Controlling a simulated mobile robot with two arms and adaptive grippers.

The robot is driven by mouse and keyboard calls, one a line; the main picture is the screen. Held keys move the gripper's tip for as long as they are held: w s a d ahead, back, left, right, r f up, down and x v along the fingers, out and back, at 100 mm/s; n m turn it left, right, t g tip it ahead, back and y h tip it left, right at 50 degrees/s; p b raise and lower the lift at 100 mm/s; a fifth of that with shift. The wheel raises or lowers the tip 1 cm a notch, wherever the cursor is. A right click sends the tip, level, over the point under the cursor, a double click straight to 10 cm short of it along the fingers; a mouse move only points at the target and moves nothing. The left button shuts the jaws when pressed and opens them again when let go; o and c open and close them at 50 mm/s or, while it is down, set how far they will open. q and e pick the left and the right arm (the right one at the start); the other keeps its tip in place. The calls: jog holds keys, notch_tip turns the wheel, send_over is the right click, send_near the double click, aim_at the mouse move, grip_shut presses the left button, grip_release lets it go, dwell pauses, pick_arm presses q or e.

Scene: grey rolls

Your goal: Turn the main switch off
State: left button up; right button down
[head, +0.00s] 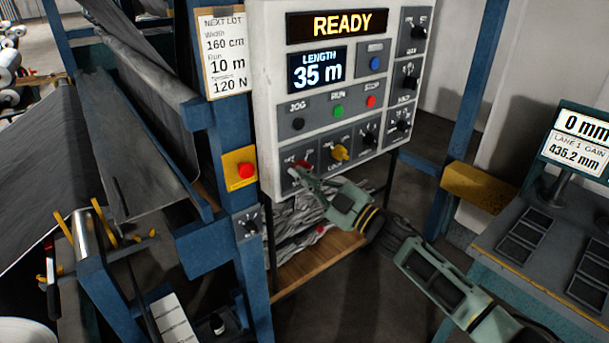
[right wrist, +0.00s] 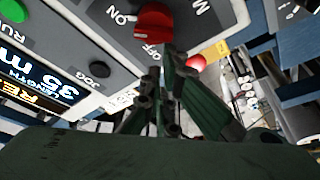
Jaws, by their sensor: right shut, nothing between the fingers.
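The main switch is a red rotary knob (right wrist: 153,22) on the panel, with ON and OFF lettering beside it in the right wrist view. I cannot tell for certain which mark it points at. In the head view the red knob (head: 301,164) sits at the panel's lower left, partly hidden by my right gripper (head: 297,174). In the right wrist view my right gripper (right wrist: 168,58) is shut and empty, its tips close beside the knob at the OFF lettering. Whether they touch the knob is unclear. My left gripper is not in view.
The control panel (head: 268,60) shows READY and 35 m. A yellow knob (head: 340,152) is just right of the switch, with black knobs farther right. A red emergency button (head: 245,170) is on the blue post to the left. A console (head: 530,235) stands at right.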

jog(key=shift+s+f+n+g, duration=0.1)
jog(key=shift+f+n+g, duration=0.2)
jog(key=shift+n, duration=0.5)
jog(key=shift+s+f+n+g, duration=0.15)
jog(key=shift+n+g, duration=0.15)
jog(key=shift+n, duration=0.5)
